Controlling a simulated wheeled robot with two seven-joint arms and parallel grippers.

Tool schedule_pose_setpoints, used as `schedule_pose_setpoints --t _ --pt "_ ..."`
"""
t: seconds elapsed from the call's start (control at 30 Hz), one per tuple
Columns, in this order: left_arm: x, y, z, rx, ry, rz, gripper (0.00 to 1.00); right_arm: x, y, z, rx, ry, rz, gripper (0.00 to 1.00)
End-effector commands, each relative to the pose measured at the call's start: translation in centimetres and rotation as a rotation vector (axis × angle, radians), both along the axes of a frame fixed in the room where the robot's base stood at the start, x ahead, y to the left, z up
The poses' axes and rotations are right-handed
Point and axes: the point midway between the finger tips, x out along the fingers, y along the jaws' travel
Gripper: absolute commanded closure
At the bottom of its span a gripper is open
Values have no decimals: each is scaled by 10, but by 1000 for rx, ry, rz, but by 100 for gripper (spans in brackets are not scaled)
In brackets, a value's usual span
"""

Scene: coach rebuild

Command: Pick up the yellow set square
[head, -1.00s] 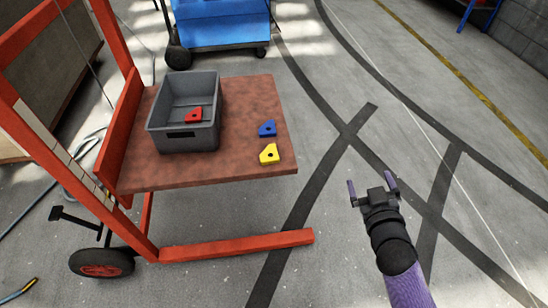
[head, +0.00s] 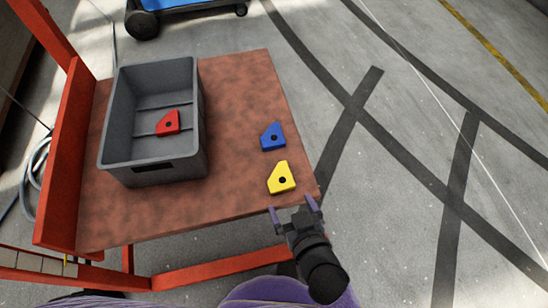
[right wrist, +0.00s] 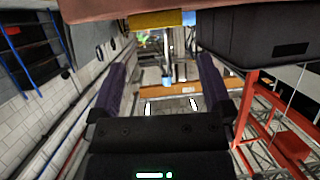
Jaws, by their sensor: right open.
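The yellow set square (head: 276,184) lies flat on the brown tabletop (head: 235,200) near its front right corner. It has a dark round hole. My right gripper (head: 293,208) is open and empty, just in front of the set square at the table's near edge, with its fingers pointing toward it. In the right wrist view the set square (right wrist: 155,19) shows edge-on at the top, beyond and between the open fingers (right wrist: 160,88). The fingers do not touch it. My left gripper is out of view.
A blue set square (head: 267,141) lies just behind the yellow one. A grey bin (head: 117,130) on the left of the table holds a red set square (head: 168,122). A red frame (head: 58,170) borders the left side. Floor to the right is clear.

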Motion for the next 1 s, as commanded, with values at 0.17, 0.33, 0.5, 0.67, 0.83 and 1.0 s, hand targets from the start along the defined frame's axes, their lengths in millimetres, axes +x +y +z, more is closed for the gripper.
schedule_pose_setpoints --t 0.17,0.33,0.5,0.67,0.83,1.0 --pt "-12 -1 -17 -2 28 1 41 28 11 -17 -1 1 0 0" --pt "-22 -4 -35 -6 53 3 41 58 20 -31 -3 0 1 0" --pt "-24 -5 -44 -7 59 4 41 78 28 -35 -1 1 0 0" --pt "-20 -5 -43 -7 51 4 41 79 29 -33 0 0 -1 0" --pt "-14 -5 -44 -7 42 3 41 79 29 -33 -1 0 -1 25" --pt "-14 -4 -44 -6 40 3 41 79 29 -33 -1 0 -1 61"
